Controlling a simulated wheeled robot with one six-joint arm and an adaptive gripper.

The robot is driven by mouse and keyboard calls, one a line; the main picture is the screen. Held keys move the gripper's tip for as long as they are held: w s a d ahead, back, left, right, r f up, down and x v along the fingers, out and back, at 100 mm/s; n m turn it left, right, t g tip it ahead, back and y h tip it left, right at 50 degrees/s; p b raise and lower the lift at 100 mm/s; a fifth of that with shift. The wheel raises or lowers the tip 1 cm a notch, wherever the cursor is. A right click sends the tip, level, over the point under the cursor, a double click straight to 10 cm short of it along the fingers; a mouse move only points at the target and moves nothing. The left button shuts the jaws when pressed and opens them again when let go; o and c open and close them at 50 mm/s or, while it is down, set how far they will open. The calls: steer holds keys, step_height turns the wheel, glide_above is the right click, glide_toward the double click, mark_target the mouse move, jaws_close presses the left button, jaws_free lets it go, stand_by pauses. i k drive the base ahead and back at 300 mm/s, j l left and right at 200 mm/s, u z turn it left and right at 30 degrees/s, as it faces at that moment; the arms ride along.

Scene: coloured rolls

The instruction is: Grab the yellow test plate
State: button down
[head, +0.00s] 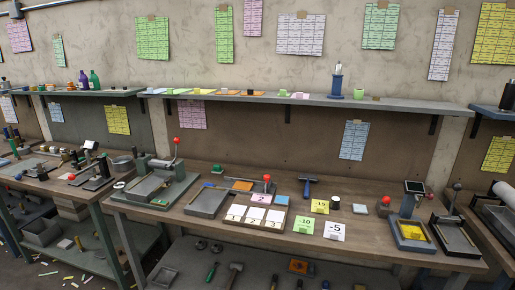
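A flat yellow piece (411,232) lies in a blue-framed tray device (399,243) near the right end of the middle workbench; it looks like the yellow test plate, though it is small and its markings cannot be read. A yellow card (320,206) with a number, seemingly 15, is also on the bench, left of the tray device. My gripper is not in view.
The workbench (360,235) also holds a green card (304,225), a white card marked -5 (335,231), presses and trays. A dark lever tool (454,236) stands close right of the blue device. A shelf (280,98) runs above; another bench (55,185) stands left.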

mark_target(414, 233)
steer(key=z, duration=0.7)
